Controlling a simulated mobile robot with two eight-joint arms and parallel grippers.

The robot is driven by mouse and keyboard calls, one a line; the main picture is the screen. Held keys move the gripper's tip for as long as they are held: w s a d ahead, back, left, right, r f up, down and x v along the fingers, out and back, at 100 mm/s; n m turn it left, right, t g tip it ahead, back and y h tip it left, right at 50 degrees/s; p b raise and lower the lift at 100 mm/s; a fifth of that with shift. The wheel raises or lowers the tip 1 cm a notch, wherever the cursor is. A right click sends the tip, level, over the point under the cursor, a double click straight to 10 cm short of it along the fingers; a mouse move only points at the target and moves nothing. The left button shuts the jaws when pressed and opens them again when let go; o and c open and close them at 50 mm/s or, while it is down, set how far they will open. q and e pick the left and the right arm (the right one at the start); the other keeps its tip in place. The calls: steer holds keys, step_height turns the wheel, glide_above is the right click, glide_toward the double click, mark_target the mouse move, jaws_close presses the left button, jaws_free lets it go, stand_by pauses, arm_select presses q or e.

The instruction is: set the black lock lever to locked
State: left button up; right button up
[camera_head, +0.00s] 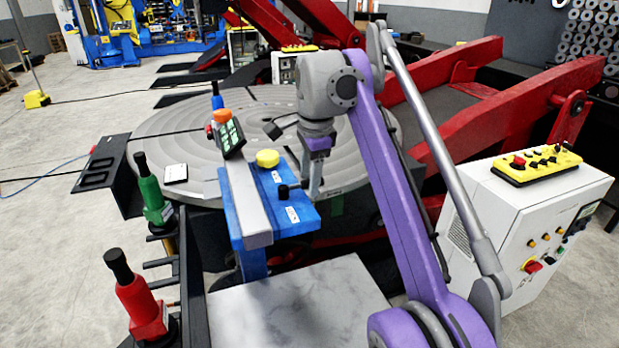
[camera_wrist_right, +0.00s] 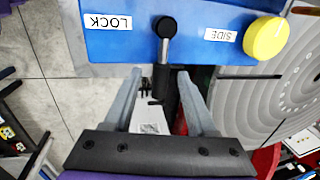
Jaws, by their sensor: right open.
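My right gripper (camera_head: 315,190) points down beside the lever. In the wrist view its two fingers (camera_wrist_right: 160,76) are apart and empty, with the knob showing beyond the fingertips. I cannot tell whether a finger touches the lever. My left gripper is out of view.
A large round grey table (camera_head: 165,135) lies behind.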

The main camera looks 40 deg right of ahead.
jaws_close()
stand_by(1.4)
